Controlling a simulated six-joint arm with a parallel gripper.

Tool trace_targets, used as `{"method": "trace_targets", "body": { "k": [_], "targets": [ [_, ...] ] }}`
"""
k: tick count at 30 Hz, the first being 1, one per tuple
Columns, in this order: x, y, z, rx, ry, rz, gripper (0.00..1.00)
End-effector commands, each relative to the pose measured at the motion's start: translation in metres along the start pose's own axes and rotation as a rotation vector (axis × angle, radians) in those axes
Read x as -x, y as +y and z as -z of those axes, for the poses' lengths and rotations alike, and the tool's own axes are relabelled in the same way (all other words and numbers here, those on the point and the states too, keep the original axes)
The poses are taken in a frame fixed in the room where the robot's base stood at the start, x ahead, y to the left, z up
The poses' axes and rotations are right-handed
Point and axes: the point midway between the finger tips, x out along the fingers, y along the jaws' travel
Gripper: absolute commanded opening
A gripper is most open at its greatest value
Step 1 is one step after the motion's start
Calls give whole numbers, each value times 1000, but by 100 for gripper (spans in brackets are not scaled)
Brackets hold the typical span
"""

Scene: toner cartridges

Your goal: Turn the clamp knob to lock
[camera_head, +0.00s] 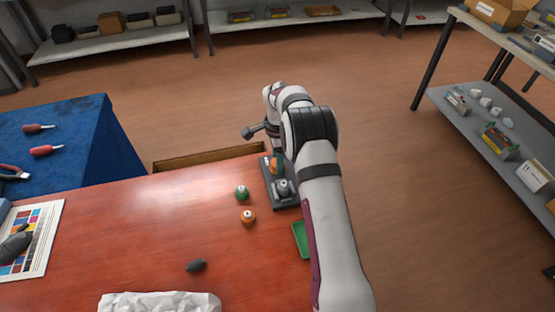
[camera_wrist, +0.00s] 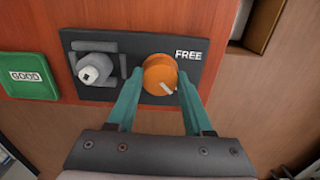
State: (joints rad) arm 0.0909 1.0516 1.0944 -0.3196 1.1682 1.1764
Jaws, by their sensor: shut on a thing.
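The orange clamp knob (camera_wrist: 160,75) sits on a dark base plate (camera_wrist: 108,94) in the wrist view, with a white pointer line toward its lower right. The word FREE is printed on the plate at the knob's upper right. My gripper (camera_wrist: 159,78) has its teal fingers on either side of the knob, shut on it. A grey-white fitting (camera_wrist: 95,68) stands on the plate left of the knob, between dark side pieces. In the head view the base plate (camera_head: 285,204) lies at the table's right edge, and my arm partly hides it. The knob (camera_head: 274,166) shows small there.
A green GOOD tray (camera_wrist: 30,75) lies left of the plate. On the red table (camera_head: 120,230), a green-topped cartridge (camera_head: 242,192), an orange-topped one (camera_head: 248,217) and a dark piece (camera_head: 196,265) stand apart. An open box (camera_head: 210,157) adjoins the far table edge.

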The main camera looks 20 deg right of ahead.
Motion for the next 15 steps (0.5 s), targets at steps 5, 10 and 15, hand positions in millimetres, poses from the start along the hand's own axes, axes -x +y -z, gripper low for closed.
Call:
{"method": "trace_targets", "body": {
  "k": [5, 10, 15],
  "targets": [
    [1, -1, 1, 0, 1, 3, 53],
    [1, 0, 0, 0, 1, 2, 81],
    [0, 0, 0, 0, 0, 1, 81]
  ]
}}
